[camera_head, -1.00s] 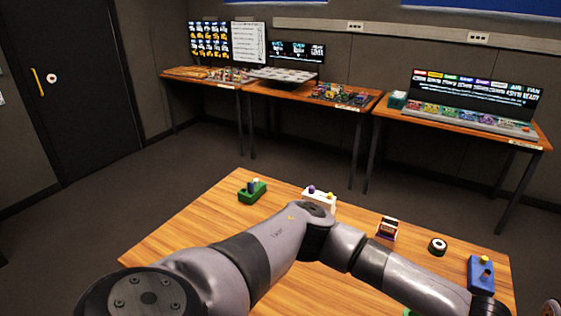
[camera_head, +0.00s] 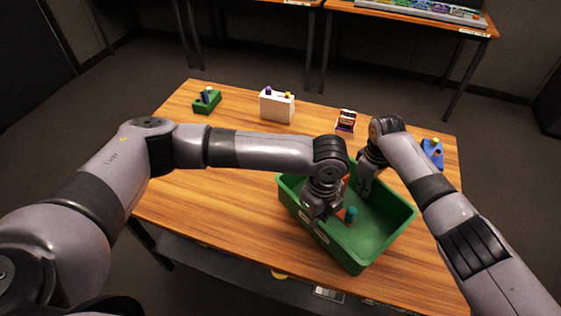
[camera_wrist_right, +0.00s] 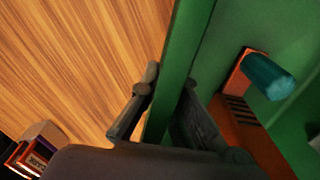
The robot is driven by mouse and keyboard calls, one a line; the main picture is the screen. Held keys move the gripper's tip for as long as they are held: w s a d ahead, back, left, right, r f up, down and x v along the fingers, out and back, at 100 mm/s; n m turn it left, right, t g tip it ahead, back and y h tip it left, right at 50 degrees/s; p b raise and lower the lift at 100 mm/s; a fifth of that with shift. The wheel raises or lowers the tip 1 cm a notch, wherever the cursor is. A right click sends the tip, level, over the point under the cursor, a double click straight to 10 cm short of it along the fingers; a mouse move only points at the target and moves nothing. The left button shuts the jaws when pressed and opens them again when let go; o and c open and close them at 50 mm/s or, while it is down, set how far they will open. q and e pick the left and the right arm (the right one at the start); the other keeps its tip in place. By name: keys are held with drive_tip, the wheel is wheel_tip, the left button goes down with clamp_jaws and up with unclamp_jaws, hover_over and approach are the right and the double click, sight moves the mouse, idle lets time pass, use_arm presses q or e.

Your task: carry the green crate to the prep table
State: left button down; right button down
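The green crate (camera_head: 375,255) is at the right part of the wooden table (camera_head: 215,215), with a pale label on its near side. Inside lies an orange-red part with a teal peg (camera_head: 351,215); they also show in the right wrist view, the peg (camera_wrist_right: 268,77) clearly. My left gripper (camera_head: 318,211) is at the crate's near left wall; whether its fingers are closed on it is unclear. My right gripper (camera_head: 364,190) is at the far wall. In the right wrist view its fingers (camera_wrist_right: 170,88) are on both sides of the wall, tips seemingly against it.
Another table (camera_head: 420,20) stands behind.

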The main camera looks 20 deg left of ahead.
sight(313, 235)
use_arm(q)
drive_tip(key=shift+s+f, duration=0.1)
drive_tip(key=shift+f, duration=0.1)
use_arm(e)
drive_tip(key=shift+w+d+f, duration=0.1)
drive_tip(key=shift+d+f, duration=0.1)
